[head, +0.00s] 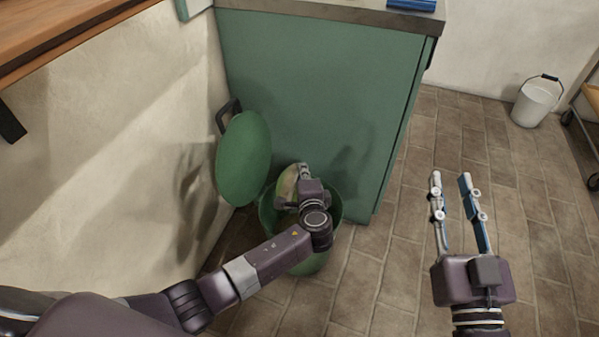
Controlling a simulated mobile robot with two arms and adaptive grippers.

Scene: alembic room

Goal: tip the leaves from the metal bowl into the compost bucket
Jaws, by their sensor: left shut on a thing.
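The green compost bucket (322,263) stands on the floor against the green cabinet, its round lid (243,158) swung up on the left. My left gripper (304,172) is over the bucket's mouth, shut on the metal bowl (287,184). The bowl shows only as a steeply tilted, greenish-tan sliver beside the gripper, at the bucket's opening. My wrist hides much of the bowl and the bucket's inside. I cannot make out any leaves. My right gripper (451,180) is open and empty above the tiled floor, to the right of the bucket.
The green cabinet (310,90) with a grey top stands right behind the bucket. A plaster wall (120,150) is close on the left, with a wooden shelf (60,30) above. A white bucket (533,104) stands far right. The tiled floor between is clear.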

